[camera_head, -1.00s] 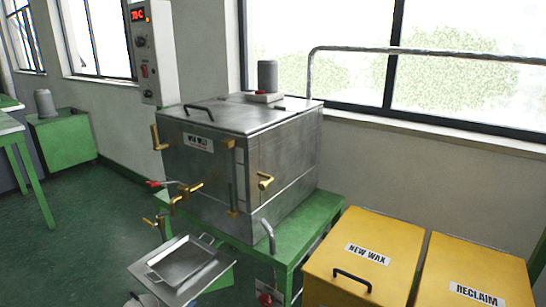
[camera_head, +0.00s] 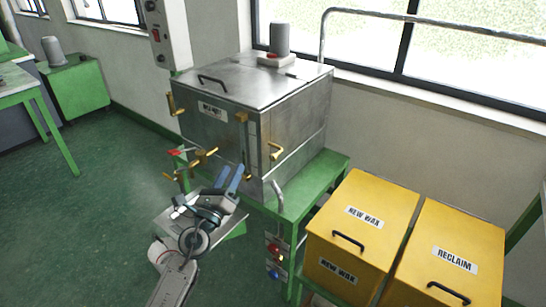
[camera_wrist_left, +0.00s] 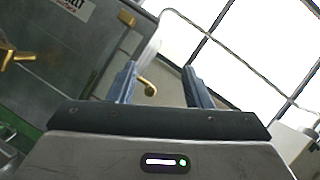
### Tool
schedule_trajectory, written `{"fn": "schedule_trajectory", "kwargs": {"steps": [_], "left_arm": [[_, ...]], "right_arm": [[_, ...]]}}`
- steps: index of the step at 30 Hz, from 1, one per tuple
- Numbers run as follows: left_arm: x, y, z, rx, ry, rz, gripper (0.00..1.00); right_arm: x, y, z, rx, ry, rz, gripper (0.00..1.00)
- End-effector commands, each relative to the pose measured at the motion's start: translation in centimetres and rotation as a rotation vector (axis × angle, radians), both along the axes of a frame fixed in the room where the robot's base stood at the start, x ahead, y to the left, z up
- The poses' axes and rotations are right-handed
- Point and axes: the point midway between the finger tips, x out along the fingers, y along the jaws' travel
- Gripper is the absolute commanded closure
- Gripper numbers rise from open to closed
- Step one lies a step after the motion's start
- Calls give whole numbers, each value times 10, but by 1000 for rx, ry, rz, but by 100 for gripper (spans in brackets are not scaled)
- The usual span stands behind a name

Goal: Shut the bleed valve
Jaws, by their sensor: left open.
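No label marks the bleed valve, so I cannot tell which fitting it is. The steel wax tank (camera_head: 215,135) carries a brass lever handle (camera_head: 276,152) on its right side. A brass valve with a red handle (camera_head: 177,152) and a brass cross handle (camera_head: 205,157) stand at its lower front left. My left gripper (camera_head: 231,171) is open and empty, in front of the tank's lower front. In the left wrist view, a brass lever (camera_wrist_left: 147,87) shows between the open fingers (camera_wrist_left: 160,78), beyond them. My right gripper is out of view.
A steel tray (camera_head: 235,222) lies partly hidden under my left arm. The tank stands on a green table (camera_head: 312,190). Yellow bins marked NEW WAX (camera_head: 375,200) and RECLAIM (camera_head: 470,235) stand at the right. A bent pipe (camera_head: 279,190) rises beside the tank front.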

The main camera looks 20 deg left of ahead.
Motion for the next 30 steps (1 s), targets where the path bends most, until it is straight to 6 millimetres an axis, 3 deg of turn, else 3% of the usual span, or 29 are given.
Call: {"fn": "schedule_trajectory", "kwargs": {"steps": [3,6,10,17,30], "left_arm": [[31,-20,-13,358,48,-51,55],[49,-28,-29,589,97,-80,55],[62,-29,-46,764,147,-103,55],[79,-33,-51,821,166,-109,55],[152,-60,-50,814,165,-110,55]], "right_arm": [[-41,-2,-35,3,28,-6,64],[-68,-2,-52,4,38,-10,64],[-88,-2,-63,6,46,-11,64],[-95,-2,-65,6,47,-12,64],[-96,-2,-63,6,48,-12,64]]}}
